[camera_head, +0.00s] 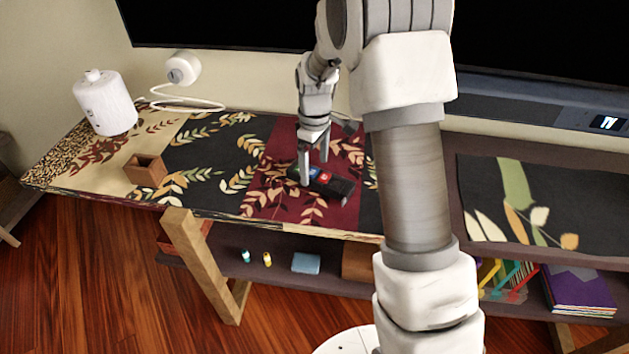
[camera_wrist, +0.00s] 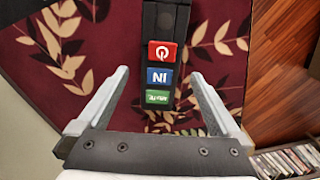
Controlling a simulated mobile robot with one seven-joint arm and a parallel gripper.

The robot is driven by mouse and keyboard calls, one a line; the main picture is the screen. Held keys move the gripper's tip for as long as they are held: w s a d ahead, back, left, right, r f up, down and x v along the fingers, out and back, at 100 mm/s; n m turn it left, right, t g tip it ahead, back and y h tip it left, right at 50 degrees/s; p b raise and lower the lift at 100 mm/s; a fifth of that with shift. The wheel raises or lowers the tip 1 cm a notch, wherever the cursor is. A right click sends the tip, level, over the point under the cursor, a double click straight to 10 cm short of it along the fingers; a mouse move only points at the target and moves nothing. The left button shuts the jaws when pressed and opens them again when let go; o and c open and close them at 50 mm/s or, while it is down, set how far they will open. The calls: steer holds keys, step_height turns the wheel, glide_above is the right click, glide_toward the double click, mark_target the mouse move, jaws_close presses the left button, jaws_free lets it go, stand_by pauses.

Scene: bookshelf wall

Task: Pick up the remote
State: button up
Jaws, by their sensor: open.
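The remote (camera_head: 336,185) is a black bar lying on the maroon leaf-patterned section of the shelf top. In the wrist view the remote (camera_wrist: 160,22) runs upward from between the fingers, with red, blue and green labels on its near end. My gripper (camera_head: 314,170) is pointed down over the remote's left end in the head view. In the wrist view my gripper (camera_wrist: 158,80) is open, with one finger on each side of the labelled end and a gap on both sides. Nothing is held. Whether the fingertips touch the shelf top cannot be told.
A small brown wooden box (camera_head: 146,170) and a white cylinder (camera_head: 105,103) stand on the shelf top (camera_head: 210,150) to the left. A dark TV screen (camera_head: 230,22) is behind. Books (camera_head: 578,290) and small items sit on the lower shelf.

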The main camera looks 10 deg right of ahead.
step_height(320, 180, down, 2)
steer(key=shift+f, duration=0.2)
steer(key=shift+r, duration=0.1)
jaws_close()
